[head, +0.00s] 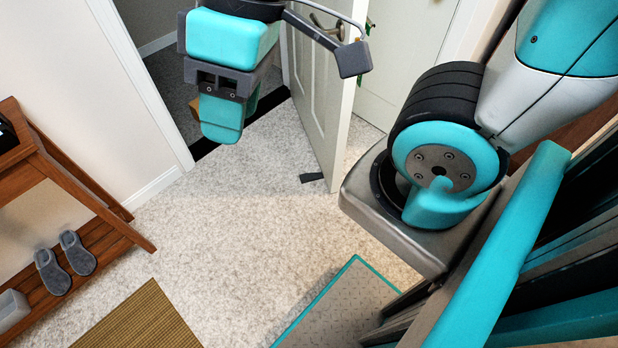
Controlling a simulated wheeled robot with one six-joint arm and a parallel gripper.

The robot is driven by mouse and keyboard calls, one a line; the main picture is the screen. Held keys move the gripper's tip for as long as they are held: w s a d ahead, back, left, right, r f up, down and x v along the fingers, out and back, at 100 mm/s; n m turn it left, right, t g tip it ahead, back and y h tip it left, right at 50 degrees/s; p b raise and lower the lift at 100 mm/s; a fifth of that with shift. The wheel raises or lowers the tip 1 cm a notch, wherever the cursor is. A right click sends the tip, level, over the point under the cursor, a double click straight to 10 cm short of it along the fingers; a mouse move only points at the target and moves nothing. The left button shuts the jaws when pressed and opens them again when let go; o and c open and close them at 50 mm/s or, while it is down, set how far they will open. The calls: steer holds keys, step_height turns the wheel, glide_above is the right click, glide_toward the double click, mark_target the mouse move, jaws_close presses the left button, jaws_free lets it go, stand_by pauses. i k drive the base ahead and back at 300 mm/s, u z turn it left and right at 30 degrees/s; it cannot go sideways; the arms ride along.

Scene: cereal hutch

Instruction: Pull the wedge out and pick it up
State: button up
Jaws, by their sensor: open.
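The wedge (311,177) is a small dark grey piece lying on the pale carpet at the foot of the white door (322,100). Its right end meets the door's lower edge; I cannot tell how far it reaches under. The door stands ajar. My gripper (222,128), teal and dark grey, hangs at the upper left of the wedge in the picture, apart from it. It is open, with nothing seen in it. One teal finger shows clearly; the other is not clearly visible.
A wooden shoe bench (120,232) with grey slippers (77,252) stands at the left. A woven mat (140,318) lies at the lower left. The door frame (150,90) rises behind my gripper. Open carpet (240,230) lies in the middle.

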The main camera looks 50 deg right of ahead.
mark_target(304, 178)
steer(key=u, duration=0.3)
steer(key=k, duration=0.4)
steer(key=u, duration=1.05)
steer(key=k, duration=1)
steer(key=u, duration=0.65)
steer(key=i, duration=0.6)
steer(key=z, duration=0.4)
steer(key=i, duration=1.95)
steer(key=z, duration=1.3)
steer(key=i, duration=0.9)
steer(key=z, duration=1.9)
steer(key=i, duration=0.9)
steer(key=z, duration=0.75)
steer(key=i, duration=0.4)
steer(key=z, duration=0.05)
